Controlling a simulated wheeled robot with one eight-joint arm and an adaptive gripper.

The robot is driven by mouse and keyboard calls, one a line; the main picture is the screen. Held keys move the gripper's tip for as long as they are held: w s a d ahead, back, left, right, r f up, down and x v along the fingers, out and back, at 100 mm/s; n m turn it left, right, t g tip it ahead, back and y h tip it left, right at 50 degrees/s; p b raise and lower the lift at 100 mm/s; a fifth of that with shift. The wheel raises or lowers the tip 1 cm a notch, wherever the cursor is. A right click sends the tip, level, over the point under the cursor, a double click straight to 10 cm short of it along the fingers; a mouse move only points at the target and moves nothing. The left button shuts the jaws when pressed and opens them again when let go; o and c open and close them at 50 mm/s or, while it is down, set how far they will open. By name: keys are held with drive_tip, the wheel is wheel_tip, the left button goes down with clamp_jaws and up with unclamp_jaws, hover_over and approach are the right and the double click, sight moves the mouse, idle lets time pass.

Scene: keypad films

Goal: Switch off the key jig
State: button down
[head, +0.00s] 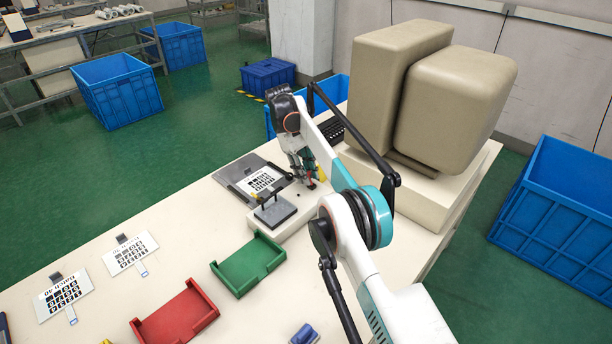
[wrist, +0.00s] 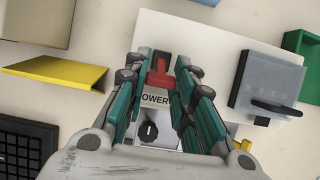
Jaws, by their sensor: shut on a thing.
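The key jig (head: 297,218) is a white block on the table, with a grey clamp plate (head: 274,211) on it. In the wrist view its white top (wrist: 220,42) shows, with the clear grey clamp (wrist: 268,80) and its black handle at the right. My gripper (head: 309,182) is low over the jig's far end. In the wrist view my gripper (wrist: 161,62) has its teal fingers shut on a red switch (wrist: 160,75). A label reading "OWER" (wrist: 155,99), its first letter hidden, and a black knob (wrist: 148,130) lie below the switch. The switch's position is hard to tell.
A dark tray with a printed keypad film (head: 262,181) lies left of the jig. Green (head: 250,262) and red (head: 176,318) trays stand in front. Beige machine housings (head: 455,95) stand behind my arm. A yellow bracket (wrist: 60,72) and black keyboard (wrist: 25,148) are left in the wrist view.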

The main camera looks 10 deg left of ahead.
drive_tip(key=shift+d, duration=0.1)
drive_tip(key=c, duration=1.3)
unclamp_jaws()
drive_tip(key=p, duration=0.3)
drive_tip(key=shift+w+r, duration=0.15)
drive_tip(key=shift+r, duration=0.15)
drive_tip(key=y+p, duration=0.1)
drive_tip(key=p, duration=0.2)
drive_tip(key=shift+p, duration=0.3)
